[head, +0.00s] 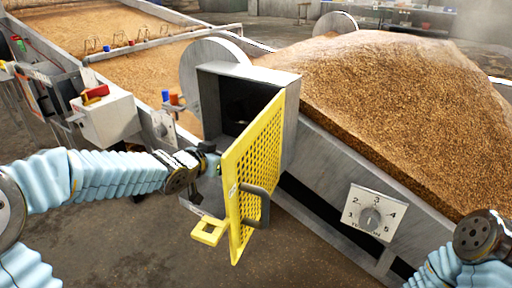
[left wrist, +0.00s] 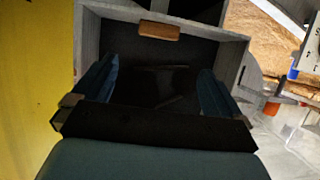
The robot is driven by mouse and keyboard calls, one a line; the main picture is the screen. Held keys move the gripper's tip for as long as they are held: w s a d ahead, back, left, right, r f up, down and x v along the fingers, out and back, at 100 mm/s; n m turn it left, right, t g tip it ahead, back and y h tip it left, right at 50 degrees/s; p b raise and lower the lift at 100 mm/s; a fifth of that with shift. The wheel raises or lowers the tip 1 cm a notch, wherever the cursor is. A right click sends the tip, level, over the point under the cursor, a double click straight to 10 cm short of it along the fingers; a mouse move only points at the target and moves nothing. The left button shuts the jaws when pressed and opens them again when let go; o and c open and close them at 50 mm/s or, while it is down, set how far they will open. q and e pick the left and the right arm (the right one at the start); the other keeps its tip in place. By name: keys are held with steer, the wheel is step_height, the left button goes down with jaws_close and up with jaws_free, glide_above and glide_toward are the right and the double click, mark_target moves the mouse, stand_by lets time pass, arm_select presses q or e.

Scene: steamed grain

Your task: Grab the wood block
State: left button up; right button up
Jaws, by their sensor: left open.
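The wood block (left wrist: 159,30) is a small orange-brown piece at the far edge of the open metal box (left wrist: 90,45) in the left wrist view. I cannot make it out in the dark inside of the box (head: 290,112) in the head view. My left gripper (left wrist: 160,88) is open, its two bluish fingers spread wide at the box opening. The block lies beyond the fingertips, apart from them, and nothing shows between them. In the head view the left gripper is partly hidden behind the yellow mesh door. My right arm shows at lower right, but its gripper is out of frame.
The yellow mesh door (head: 258,160) stands open beside my left gripper, with a dark handle (head: 257,205). A dial panel (head: 374,212) is on the grain bin's side. A heap of grain (head: 400,95) fills the bin. A white control box (head: 105,118) is at left.

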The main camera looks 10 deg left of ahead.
arm_select(q)
steer(key=b+x, duration=0.3)
steer(key=x, duration=0.3)
steer(key=b+x, duration=0.3)
steer(key=x, duration=0.3)
steer(key=shift+d+f+b, duration=0.2)
steer(key=shift+f+b, duration=0.15)
steer(key=shift+w+d+f, duration=0.1)
steer(key=shift+w+f, duration=0.05)
steer(key=shift+w, duration=0.35)
steer(key=c, duration=0.9)
